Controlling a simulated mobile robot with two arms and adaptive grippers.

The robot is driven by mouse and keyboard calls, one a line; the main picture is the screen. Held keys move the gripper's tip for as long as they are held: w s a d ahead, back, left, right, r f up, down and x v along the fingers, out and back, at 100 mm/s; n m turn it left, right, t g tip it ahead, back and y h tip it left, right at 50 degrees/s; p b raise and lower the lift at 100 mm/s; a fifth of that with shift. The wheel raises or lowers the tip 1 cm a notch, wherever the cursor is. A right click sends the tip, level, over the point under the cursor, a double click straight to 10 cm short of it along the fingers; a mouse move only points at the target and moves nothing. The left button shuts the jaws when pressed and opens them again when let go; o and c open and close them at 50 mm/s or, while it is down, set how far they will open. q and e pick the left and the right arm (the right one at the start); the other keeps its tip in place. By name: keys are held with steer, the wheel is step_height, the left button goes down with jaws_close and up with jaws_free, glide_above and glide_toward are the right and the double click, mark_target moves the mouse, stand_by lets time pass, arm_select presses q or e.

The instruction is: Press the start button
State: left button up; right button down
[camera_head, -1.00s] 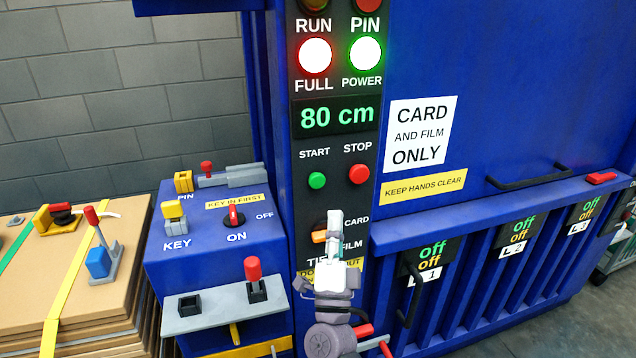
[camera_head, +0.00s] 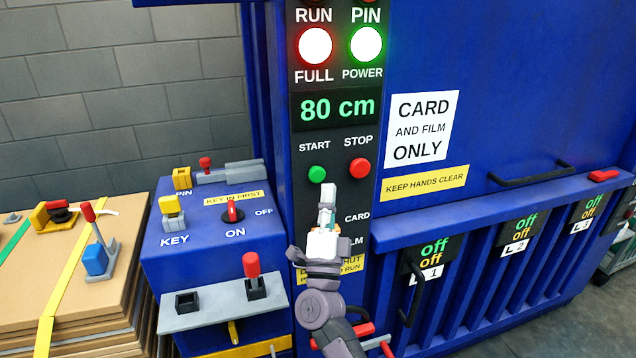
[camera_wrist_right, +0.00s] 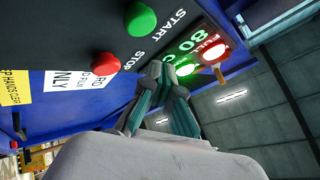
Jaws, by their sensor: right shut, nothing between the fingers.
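The green start button (camera_head: 317,173) sits under the word START on the black panel of the blue machine. The red stop button (camera_head: 359,168) is to its right. My right gripper (camera_head: 328,188) is shut and empty, its tip just below and slightly right of the start button in the head view. In the right wrist view the green button (camera_wrist_right: 140,18) is up and left of the closed fingers (camera_wrist_right: 165,72), with a gap between, and the red button (camera_wrist_right: 106,64) is left of them. The fingers do not appear to touch either button. My left gripper is not in view.
The display (camera_head: 336,108) reads 80 cm, with red FULL (camera_head: 315,46) and green POWER (camera_head: 366,44) lamps lit above. My gripper hides part of the card/film selector area. A blue key box (camera_head: 205,255) stands left, beside stacked cardboard (camera_head: 100,290).

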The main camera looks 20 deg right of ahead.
mark_target(316, 174)
steer(key=shift+w+b, duration=0.7)
steer(key=shift+w, duration=0.9)
steer(key=shift+w+b, duration=0.35)
steer(key=shift+w, duration=0.1)
